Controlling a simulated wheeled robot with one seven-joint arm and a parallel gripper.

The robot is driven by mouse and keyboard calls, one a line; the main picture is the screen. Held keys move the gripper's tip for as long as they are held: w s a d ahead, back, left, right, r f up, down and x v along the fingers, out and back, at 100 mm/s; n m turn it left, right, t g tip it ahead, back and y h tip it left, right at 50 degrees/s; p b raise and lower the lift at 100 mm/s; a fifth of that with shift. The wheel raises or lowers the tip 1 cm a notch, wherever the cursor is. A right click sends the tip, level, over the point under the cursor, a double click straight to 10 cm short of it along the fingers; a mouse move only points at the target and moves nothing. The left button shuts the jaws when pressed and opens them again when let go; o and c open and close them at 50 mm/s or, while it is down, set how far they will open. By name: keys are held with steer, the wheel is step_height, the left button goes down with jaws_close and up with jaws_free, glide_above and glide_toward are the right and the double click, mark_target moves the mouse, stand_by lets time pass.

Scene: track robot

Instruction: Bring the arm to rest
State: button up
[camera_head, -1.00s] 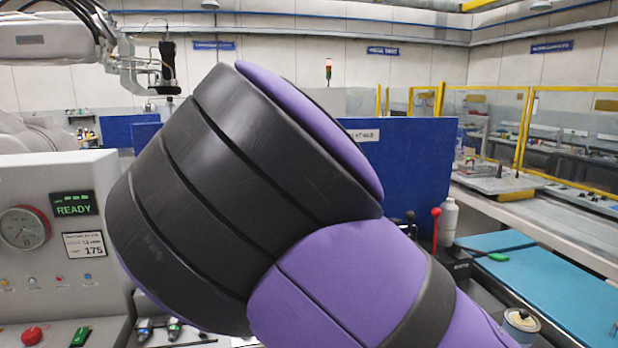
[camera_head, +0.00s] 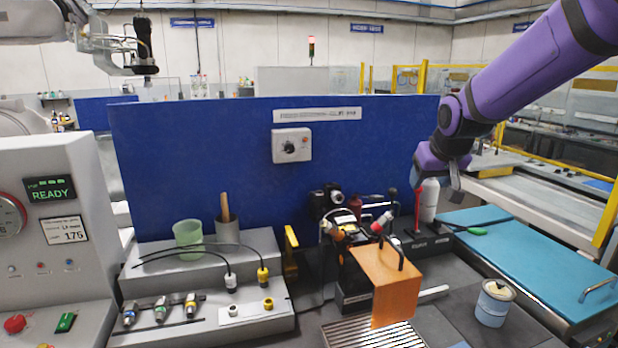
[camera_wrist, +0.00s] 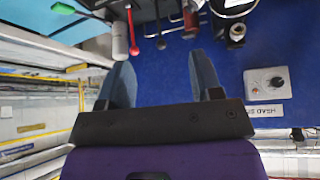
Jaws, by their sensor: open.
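My purple arm reaches in from the upper right in the head view, and my gripper (camera_head: 438,182) hangs at its end, beside the white bottle and the red-knobbed lever. In the wrist view my gripper (camera_wrist: 160,85) shows two blue-grey fingers spread apart with nothing between them. The blue panel (camera_wrist: 225,90) lies beyond the fingers there. In the head view the fingers are small and partly hidden by the wrist.
A white bottle (camera_head: 430,200) and a red-knobbed lever (camera_head: 418,205) stand close to my gripper. An orange plate (camera_head: 385,285), a can (camera_head: 494,303) and a grey stepped stand (camera_head: 205,325) with connectors are lower down. The blue panel (camera_head: 200,150) stands behind. A teal mat (camera_head: 540,262) is mostly clear.

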steer(key=s+d+r, duration=0.2)
steer(key=s, duration=1.4)
steer(key=s+d+r+g, duration=0.1)
steer(key=s+d+r, duration=0.1)
steer(key=s, duration=1.4)
steer(key=shift+s+m, duration=0.3)
steer(key=shift+m, duration=0.1)
